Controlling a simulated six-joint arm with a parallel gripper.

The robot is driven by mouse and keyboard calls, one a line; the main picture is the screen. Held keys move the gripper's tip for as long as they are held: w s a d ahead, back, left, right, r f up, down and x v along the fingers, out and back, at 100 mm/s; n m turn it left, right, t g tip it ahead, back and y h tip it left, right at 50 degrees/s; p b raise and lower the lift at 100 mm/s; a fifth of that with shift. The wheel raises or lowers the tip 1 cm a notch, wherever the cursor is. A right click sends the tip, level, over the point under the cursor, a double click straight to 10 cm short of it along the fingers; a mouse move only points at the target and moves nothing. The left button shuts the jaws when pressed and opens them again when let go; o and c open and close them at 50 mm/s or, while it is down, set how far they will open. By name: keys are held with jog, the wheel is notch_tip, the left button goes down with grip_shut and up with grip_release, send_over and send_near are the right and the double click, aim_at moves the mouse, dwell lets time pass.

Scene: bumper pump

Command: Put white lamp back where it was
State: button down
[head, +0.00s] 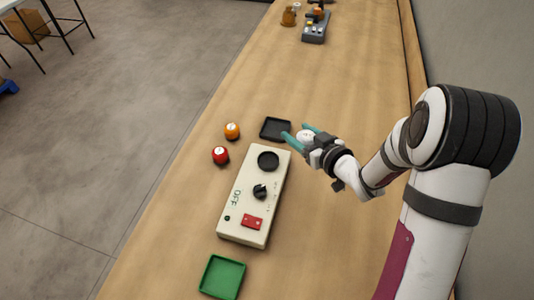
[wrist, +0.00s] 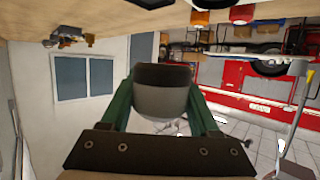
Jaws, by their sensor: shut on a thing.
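My gripper (head: 295,131) is shut on the white lamp (head: 305,136), holding it to the right of the cream control box's top end. In the wrist view the lamp (wrist: 162,95) sits between the green fingers, with a dark upper part and a pale lower part. The cream control box (head: 245,205) has an empty-looking black round socket (head: 268,160), a black knob (head: 260,191), a red switch (head: 252,221) and the marking "OFF". A black tray (head: 275,129) lies just left of my gripper. A green tray (head: 222,277) lies below the box.
An orange lamp (head: 232,131) and a red lamp (head: 220,155) stand left of the control box. A grey device (head: 316,27) and a brown object (head: 289,16) are at the far end of the table (head: 310,85). The table between them and the black tray is clear.

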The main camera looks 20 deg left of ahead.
send_over(263, 153)
jog(key=f, duration=0.5)
jog(key=shift+d+f, duration=0.25)
jog(key=shift+a+f, duration=0.15)
jog(key=shift+f, duration=0.85)
jog(key=shift+a+f, duration=0.1)
jog(key=shift+f, duration=0.85)
jog(key=shift+f, duration=0.1)
jog(key=shift+c, duration=0.6)
grip_release()
jog(key=shift+f, duration=0.1)
